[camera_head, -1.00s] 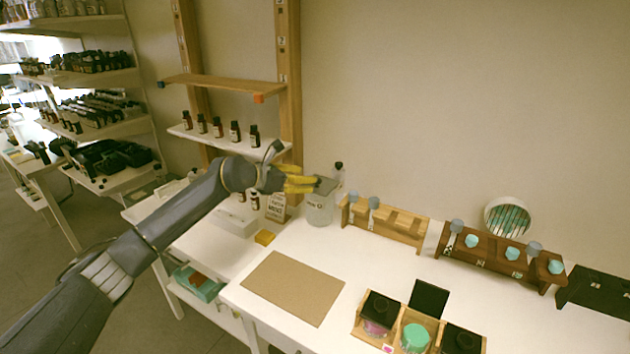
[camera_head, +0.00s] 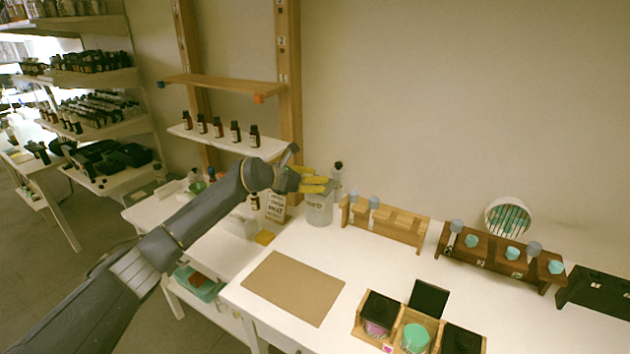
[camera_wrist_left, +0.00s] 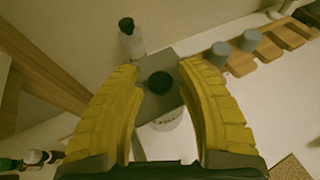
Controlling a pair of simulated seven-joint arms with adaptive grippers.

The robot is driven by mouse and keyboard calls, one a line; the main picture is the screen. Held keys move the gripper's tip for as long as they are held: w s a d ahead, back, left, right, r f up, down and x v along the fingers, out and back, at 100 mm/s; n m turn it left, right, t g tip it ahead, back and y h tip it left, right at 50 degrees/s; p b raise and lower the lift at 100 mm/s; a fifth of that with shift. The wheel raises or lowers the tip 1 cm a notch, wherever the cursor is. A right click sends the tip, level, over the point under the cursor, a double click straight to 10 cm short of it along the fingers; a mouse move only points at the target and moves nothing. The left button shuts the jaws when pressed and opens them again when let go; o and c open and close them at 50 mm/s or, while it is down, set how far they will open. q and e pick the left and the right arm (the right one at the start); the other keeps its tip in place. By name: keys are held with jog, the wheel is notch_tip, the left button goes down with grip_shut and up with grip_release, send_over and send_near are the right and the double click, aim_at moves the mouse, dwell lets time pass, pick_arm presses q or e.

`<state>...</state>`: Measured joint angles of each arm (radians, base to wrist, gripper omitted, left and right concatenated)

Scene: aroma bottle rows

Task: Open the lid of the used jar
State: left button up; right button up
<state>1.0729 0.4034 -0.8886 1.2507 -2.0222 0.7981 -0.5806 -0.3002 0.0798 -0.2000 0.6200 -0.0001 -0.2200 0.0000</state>
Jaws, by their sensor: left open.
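The used jar (camera_head: 320,211) is a clear container with a label, standing at the back left of the white table by the wall. Its lid (camera_wrist_left: 178,100) is a flat grey plate with a dark round knob (camera_wrist_left: 160,83), seen from above in the left wrist view. My left gripper (camera_head: 322,180) is open, its yellow fingers at the jar's top. In the left wrist view the fingers (camera_wrist_left: 160,68) stand on either side of the knob, with gaps showing on both sides. In the head view the fingers hide most of the lid. My right gripper is not in view.
A small dark-capped bottle (camera_head: 337,172) stands just behind the jar. A wooden rack (camera_head: 385,224) with grey-capped pieces is close on the right. A sign (camera_head: 277,206) stands to the left. A brown mat (camera_head: 292,288) lies in front, with bare table around it.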

pick_arm(q)
grip_shut()
jog(key=shift+r, duration=0.1)
dwell(0.5)
jog(key=shift+w+d+r+n+g+y, duration=0.15)
jog(key=shift+w+r+g+y, duration=0.1)
jog(key=shift+r+g+y, duration=0.2)
jog(key=shift+w+d+r+n+g+y, duration=0.15)
jog(key=shift+w+r+g+y, duration=0.15)
jog(key=shift+r+g, duration=0.2)
jog(key=shift+w+d+r+n+g+y, duration=0.2)
jog(key=shift+w+r+g+y, duration=0.15)
jog(key=shift+g, duration=0.3)
jog(key=shift+w+d+r+n+g+y, duration=0.1)
jog(key=shift+w+r+n+g+y, duration=0.1)
jog(key=shift+r+g+y, duration=0.3)
jog(key=shift+w+f, duration=0.1)
jog(key=shift+w+d+g+y, duration=0.2)
jog(key=shift+d+g+y, duration=0.1)
jog(key=shift+g, duration=0.4)
